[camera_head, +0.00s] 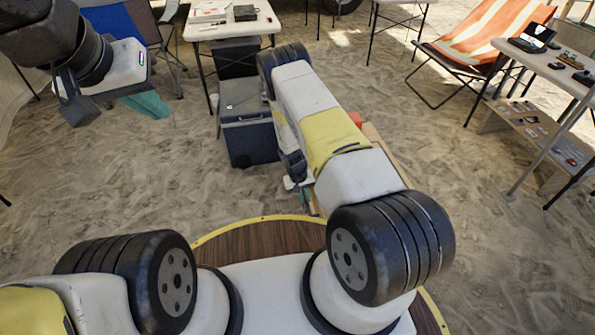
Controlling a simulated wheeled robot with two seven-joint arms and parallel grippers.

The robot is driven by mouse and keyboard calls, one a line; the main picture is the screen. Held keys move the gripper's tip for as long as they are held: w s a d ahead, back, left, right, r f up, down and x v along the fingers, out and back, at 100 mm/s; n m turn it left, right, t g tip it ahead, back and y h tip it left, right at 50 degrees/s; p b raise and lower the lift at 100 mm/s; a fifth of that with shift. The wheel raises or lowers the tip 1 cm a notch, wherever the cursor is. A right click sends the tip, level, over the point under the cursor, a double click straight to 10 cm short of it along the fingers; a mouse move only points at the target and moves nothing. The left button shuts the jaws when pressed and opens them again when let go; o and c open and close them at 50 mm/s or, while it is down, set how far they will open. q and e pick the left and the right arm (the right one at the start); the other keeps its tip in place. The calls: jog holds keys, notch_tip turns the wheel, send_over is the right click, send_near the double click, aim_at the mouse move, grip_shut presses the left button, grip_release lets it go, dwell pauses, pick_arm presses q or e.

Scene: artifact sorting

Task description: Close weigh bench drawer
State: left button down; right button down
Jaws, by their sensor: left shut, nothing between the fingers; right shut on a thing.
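No drawer can be made out for certain. A light table (570,72) at the right edge bears an open black case-like object (533,37). A low board or tray (520,121) with small items juts out beneath it; I cannot tell if it is a drawer. My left gripper (76,108) is shut and empty in the air at upper left, far from that table. My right arm reaches forward and bends down. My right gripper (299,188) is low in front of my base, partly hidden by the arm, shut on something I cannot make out.
A wooden piece (387,158) and a red item (355,119) show behind the arm. A striped deck chair (490,38) stands at upper right. Open sand lies between.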

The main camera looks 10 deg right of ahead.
aim_at(316, 195)
jog(key=shift+d, duration=2.2)
jog(key=c, duration=1.5)
grip_release()
jog(key=shift+d, duration=0.1)
